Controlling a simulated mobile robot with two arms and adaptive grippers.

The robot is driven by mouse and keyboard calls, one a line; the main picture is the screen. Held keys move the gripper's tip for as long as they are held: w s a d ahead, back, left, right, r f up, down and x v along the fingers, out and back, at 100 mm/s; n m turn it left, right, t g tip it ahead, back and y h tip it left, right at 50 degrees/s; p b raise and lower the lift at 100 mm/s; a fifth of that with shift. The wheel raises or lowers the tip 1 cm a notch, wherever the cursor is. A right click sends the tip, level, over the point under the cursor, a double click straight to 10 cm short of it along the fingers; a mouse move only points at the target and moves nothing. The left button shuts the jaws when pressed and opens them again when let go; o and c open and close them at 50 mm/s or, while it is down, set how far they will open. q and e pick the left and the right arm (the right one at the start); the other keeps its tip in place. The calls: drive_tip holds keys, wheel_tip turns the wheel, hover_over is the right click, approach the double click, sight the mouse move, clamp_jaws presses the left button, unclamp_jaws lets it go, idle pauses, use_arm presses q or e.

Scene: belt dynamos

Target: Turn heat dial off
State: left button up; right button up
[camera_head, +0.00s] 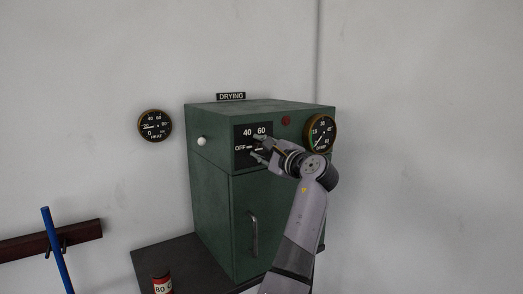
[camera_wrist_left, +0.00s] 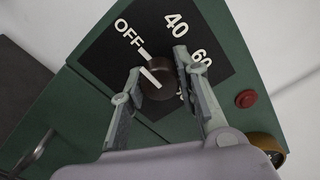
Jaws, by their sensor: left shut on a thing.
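The heat dial is a dark round knob (camera_wrist_left: 160,80) with a white pointer line, on a black panel (camera_wrist_left: 100,58) marked OFF, 40 and 60. In the left wrist view its pointer line faces the upper left, roughly toward the OFF mark; exact alignment is hard to tell. My left gripper (camera_wrist_left: 158,88) is shut on the knob, with one finger on each side. In the head view the left gripper (camera_head: 262,150) reaches the panel (camera_head: 240,160) on the green drying cabinet (camera_head: 212,175) and partly hides the knob. My right gripper is not in view.
A round gauge (camera_head: 320,133) and a red button (camera_head: 286,120) are right of the panel. A white knob (camera_head: 201,141) is on the cabinet's left side. A heat gauge (camera_head: 155,126) hangs on the wall. A handle (camera_head: 254,232) and a red can (camera_head: 162,284) are lower down.

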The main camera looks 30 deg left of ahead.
use_arm(q)
drive_tip(key=o, duration=1.2)
drive_tip(key=v, duration=1.2)
